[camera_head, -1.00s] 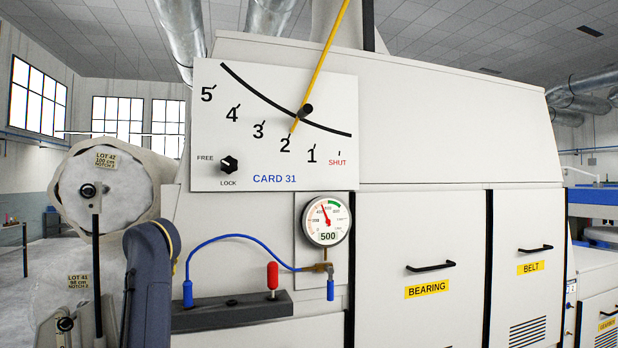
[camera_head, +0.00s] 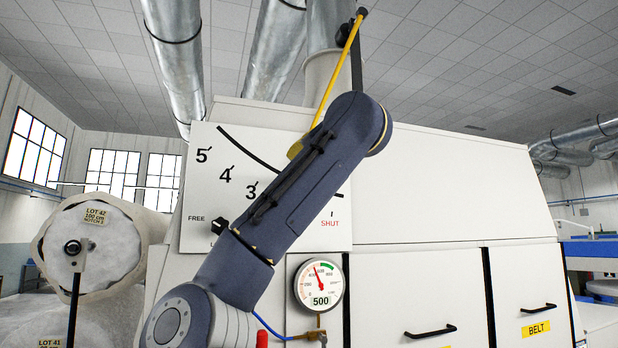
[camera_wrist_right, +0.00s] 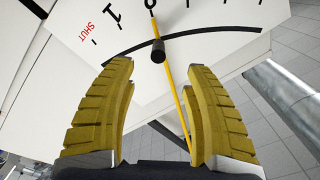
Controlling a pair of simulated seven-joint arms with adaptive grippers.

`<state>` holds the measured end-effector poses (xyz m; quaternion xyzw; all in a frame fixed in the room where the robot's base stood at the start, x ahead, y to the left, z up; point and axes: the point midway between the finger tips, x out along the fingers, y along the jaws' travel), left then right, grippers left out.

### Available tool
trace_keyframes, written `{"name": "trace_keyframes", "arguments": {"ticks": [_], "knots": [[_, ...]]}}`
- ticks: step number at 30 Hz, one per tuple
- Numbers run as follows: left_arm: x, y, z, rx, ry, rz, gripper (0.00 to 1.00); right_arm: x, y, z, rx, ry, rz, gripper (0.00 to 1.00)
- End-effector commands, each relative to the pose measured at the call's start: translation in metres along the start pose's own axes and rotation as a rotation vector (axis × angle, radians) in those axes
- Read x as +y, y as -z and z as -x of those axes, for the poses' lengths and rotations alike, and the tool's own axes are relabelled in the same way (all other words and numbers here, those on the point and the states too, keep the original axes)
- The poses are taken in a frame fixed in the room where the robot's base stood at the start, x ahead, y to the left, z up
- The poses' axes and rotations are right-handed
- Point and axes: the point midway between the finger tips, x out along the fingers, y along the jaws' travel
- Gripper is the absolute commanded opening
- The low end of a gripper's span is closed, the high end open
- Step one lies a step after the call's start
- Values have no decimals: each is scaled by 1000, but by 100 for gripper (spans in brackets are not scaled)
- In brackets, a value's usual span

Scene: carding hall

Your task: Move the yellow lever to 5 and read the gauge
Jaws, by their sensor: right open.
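The yellow lever (camera_head: 340,71) slants from its dark top end down to the white CARD 31 scale panel (camera_head: 195,225). My forearm hides its lower part in the head view. The head view shows only a bit of yellow finger beside my forearm. The round gauge (camera_head: 318,284) displays 500. My left gripper is out of view.
The FREE/LOCK knob (camera_head: 218,224) is partly covered by my arm. A blue hose (camera_head: 270,330) and a red handle (camera_head: 262,339) are below the panel. Cabinet doors with black handles (camera_head: 430,332) stand right. A large roll (camera_head: 95,245) stands left.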

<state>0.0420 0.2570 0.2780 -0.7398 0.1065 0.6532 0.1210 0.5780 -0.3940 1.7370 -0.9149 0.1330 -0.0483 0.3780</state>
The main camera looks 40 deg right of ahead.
Motion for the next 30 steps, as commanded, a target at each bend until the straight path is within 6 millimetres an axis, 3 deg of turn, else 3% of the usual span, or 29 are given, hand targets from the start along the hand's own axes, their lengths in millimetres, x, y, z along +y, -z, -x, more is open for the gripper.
{"name": "trace_keyframes", "arguments": {"ticks": [4, 8, 30], "knots": [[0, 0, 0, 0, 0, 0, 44, -1, 9, 6, 6, 10, -16, 51], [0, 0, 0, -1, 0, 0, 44, 0, 10, -3, 7, 8, -16, 51], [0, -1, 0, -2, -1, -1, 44, -1, 11, -130, 6, 6, -14, 51]]}}
